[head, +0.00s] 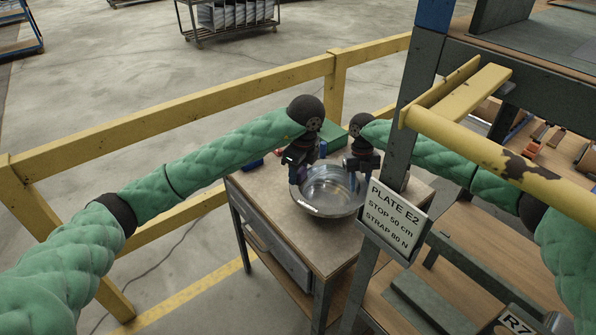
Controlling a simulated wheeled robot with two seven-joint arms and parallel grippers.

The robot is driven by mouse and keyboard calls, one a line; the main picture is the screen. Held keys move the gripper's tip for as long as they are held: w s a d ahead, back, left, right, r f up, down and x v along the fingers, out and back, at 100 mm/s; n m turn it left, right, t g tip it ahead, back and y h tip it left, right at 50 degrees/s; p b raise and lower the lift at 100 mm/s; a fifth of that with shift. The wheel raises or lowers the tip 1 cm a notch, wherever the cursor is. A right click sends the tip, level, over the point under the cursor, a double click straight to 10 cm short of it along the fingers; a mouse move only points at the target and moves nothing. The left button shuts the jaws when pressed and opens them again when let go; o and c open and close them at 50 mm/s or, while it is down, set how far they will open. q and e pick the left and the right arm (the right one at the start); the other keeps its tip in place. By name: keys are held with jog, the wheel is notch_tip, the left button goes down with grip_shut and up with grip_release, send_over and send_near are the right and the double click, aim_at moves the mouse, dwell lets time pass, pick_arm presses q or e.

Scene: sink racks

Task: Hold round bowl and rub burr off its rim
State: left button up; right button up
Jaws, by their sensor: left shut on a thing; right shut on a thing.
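The round bowl (332,197), shiny metal, sits upright on the small workbench (300,238). My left gripper (298,181) is at the bowl's left rim, pointing down, shut on a small dark purplish thing that is mostly hidden by the fingers. My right gripper (357,174) is at the bowl's back right rim and is shut on the bowl; its fingertips are small and partly dark. A bright patch shows on the bowl's front left rim; I cannot tell whether it is the burr or a reflection.
A green box (331,141) and small blue and red items lie behind the bowl. A post with a sign (394,222) stands close in front on the right. Yellow rails (230,98) run behind the bench. The bench's front left top is clear.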

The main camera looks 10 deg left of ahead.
pick_arm(q)
jog(key=shift+f+n, duration=0.25)
jog(key=shift+n, duration=0.05)
pick_arm(e)
jog(key=shift+f, duration=0.15)
pick_arm(q)
send_over(297, 200)
jog(key=shift+d+f, duration=0.15)
jog(key=shift+f, duration=2.65)
jog(key=shift+s+d+f, duration=0.1)
jog(key=shift+d+f, duration=0.15)
jog(key=shift+f, duration=0.3)
jog(key=shift+s+d+f, duration=0.1)
jog(key=shift+d+f, duration=0.1)
jog(key=shift+f, duration=0.3)
jog(key=shift+s+d, duration=0.6)
jog(key=shift+d, duration=0.35)
jog(key=shift+s+d, duration=0.55)
jog(key=shift+d, duration=0.45)
jog(key=shift+s+d, duration=0.6)
jog(key=shift+d, duration=0.35)
jog(key=shift+w+a, duration=0.65)
jog(key=shift+a, duration=0.5)
jog(key=shift+w+a, duration=0.7)
jog(key=shift+a, duration=0.45)
jog(key=shift+w+a, duration=0.65)
jog(key=shift+a, duration=0.5)
jog(key=shift+d+r, duration=0.1)
jog(key=shift+r, duration=4)
